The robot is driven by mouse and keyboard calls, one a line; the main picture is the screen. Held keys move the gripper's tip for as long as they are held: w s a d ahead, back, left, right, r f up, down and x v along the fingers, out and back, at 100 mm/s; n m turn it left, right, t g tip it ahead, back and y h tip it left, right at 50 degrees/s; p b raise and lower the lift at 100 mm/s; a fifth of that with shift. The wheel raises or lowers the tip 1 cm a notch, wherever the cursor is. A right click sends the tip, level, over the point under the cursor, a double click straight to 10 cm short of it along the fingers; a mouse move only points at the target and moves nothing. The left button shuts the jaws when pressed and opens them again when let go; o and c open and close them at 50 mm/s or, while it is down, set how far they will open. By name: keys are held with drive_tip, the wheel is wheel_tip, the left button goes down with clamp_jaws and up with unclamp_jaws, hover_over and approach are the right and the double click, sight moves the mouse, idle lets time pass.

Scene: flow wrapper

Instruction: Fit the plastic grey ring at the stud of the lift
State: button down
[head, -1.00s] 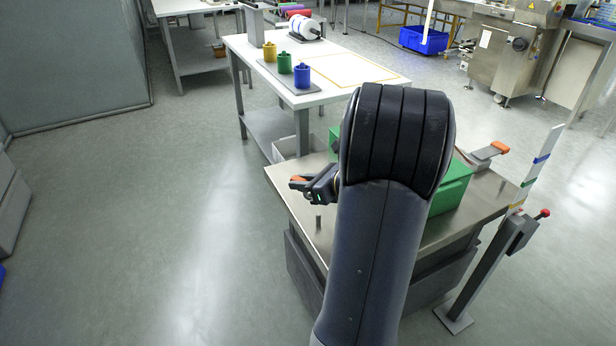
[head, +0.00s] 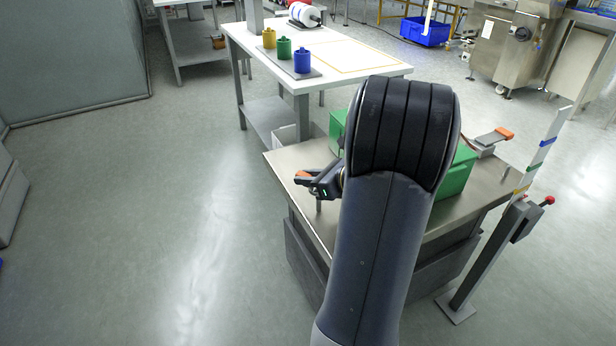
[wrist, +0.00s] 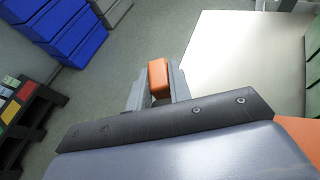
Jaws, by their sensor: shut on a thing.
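The lift (head: 290,163) is a low, steel-topped table in the head view. Its stud (head: 318,206) is a short upright grey peg near the left part of the top. In the wrist view, grey fingers flank an orange block (wrist: 158,75), and the stud is not visible. Whether the held thing touches the stud cannot be told.
A green bin (head: 457,175) stands on the lift behind my arm. A post with a red knob (head: 549,201) stands at its right. A white table (head: 345,55) with yellow, green and blue cups is behind. The floor at left is clear.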

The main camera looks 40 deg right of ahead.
sight(309, 206)
drive_tip(key=shift+f+b, duration=1.95)
drive_tip(key=shift+f, duration=0.95)
drive_tip(key=c, duration=1.2)
unclamp_jaws()
drive_tip(key=shift+s+r, duration=0.1)
drive_tip(key=p+v, duration=0.3)
drive_tip(key=v, duration=0.6)
drive_tip(key=shift+s+r, duration=0.15)
drive_tip(key=shift+s+d+r+p, duration=0.15)
drive_tip(key=shift+s+p, duration=0.15)
drive_tip(key=shift+s, duration=0.25)
